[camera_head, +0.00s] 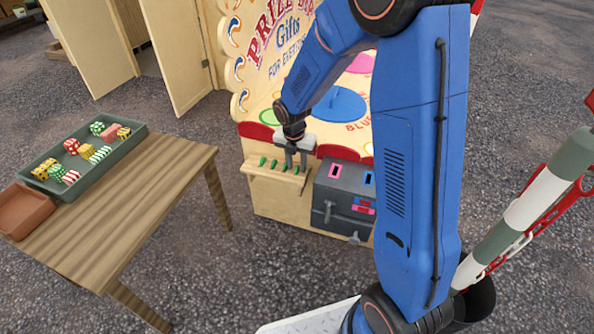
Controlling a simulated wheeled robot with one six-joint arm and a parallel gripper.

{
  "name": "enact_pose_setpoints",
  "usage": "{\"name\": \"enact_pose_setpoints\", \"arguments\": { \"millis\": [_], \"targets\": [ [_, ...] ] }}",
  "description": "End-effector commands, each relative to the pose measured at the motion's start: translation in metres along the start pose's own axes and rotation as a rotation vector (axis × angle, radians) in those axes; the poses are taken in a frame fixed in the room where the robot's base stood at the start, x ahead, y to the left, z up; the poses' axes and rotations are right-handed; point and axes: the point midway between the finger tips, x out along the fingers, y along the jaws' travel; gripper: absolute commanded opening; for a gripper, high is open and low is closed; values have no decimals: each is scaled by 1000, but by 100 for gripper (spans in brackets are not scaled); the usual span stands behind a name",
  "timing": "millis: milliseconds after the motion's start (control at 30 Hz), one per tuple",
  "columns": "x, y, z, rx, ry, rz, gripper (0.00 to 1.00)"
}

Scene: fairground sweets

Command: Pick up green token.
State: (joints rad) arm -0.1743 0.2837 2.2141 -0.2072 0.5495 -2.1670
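Several small green tokens (273,163) stand in a row on a pale wooden ledge (262,173) at the front of the prize booth. My gripper (296,162) points down over the right end of this row. Its two fingers look apart, with a gap between them. The rightmost green token (296,170) is at or just below the fingertips. I cannot tell whether it lies between the fingers or touches them.
A grey box (342,190) with coloured slots sits right of the ledge. The booth's board (275,55) rises behind. A wooden table (130,205) at the left bears a green tray (52,155) of patterned blocks and a brown tray (22,208). A striped barrier pole (535,200) stands at right.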

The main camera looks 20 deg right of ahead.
Motion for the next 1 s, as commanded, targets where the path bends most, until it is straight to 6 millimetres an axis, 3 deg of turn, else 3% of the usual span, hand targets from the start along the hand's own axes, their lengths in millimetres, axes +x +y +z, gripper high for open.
{"name": "enact_pose_setpoints", "arguments": {
  "millis": [133,267,667,1000],
  "targets": [
    [0,0,0,0,0,0,30],
    [0,0,0,0,0,0,0],
    [-5,0,1,0,-2,2,0],
    [-58,1,10,0,-4,4,0]
  ]
}}
